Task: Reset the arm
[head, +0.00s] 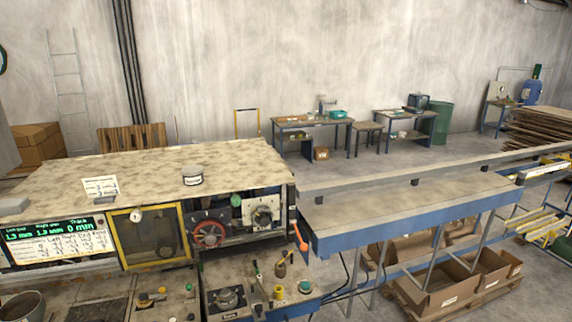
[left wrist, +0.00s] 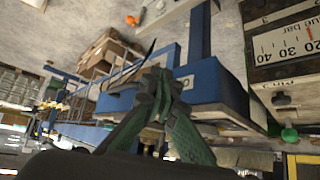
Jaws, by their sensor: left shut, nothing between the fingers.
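My left gripper (left wrist: 158,92) shows in the left wrist view, with its dark green fingers brought together at the tips. It is shut and holds nothing. Behind the fingers are a blue beam (left wrist: 205,84) and part of a machine with a gauge scale (left wrist: 285,42); I cannot tell how far they are from the fingertips. Neither of my arms shows in the head view. My right gripper is in no view.
In the head view, the laminating machine (head: 130,165) stands at the left, with a red handwheel (head: 208,234) and an orange-knobbed lever (head: 302,238). A blue-edged conveyor table (head: 410,205) extends right. Cardboard boxes (head: 440,294) sit beneath it. Workbenches (head: 310,124) stand behind.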

